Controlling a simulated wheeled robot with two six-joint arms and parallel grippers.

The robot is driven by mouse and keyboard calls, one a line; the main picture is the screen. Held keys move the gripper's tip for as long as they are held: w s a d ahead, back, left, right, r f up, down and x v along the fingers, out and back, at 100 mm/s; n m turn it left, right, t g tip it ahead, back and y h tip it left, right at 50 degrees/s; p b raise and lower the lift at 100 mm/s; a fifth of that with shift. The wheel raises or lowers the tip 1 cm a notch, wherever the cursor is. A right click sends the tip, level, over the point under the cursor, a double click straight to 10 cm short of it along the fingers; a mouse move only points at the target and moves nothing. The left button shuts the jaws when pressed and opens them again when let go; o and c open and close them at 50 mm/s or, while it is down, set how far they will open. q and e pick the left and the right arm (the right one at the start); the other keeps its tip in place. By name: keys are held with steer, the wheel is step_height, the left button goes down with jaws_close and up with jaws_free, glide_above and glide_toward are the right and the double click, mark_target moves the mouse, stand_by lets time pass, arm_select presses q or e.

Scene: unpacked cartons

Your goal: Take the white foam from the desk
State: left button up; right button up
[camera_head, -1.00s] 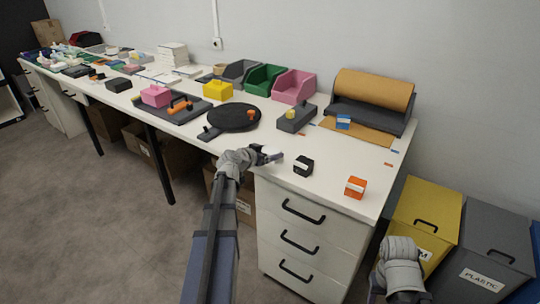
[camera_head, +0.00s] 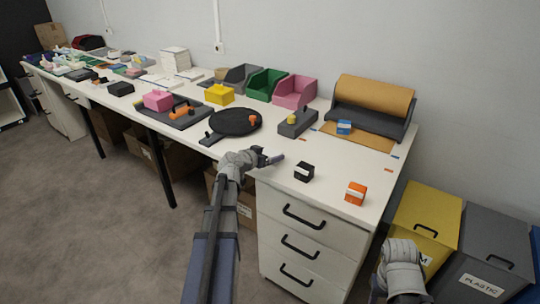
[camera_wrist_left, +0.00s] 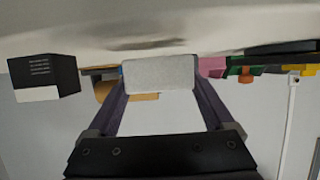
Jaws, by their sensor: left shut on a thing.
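My left gripper (camera_head: 274,159) is at the desk's front edge, above the drawer unit. In the left wrist view it also shows (camera_wrist_left: 160,88), with its two dark fingers on either side of a pale foam block (camera_wrist_left: 160,73). The gripper is shut on this white foam. In the head view the foam is hardly visible behind the fingers. The white desk (camera_head: 335,180) runs along the wall. Only a grey part of my right arm shows at the lower right; its gripper fingers are not visible.
A black block (camera_head: 304,172) and an orange block (camera_head: 355,193) stand right of my left gripper. A round black pan-like thing (camera_head: 234,122) lies behind it. Yellow (camera_head: 428,215) and grey (camera_head: 488,245) bins stand right of the desk. The floor at left is clear.

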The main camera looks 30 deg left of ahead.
mark_target(270, 153)
arm_select(q)
step_height(270, 153, up, 9)
steer(key=p, duration=0.7)
steer(key=shift+f+p, duration=0.2)
steer(key=shift+p, duration=0.15)
steer(key=shift+f, duration=0.1)
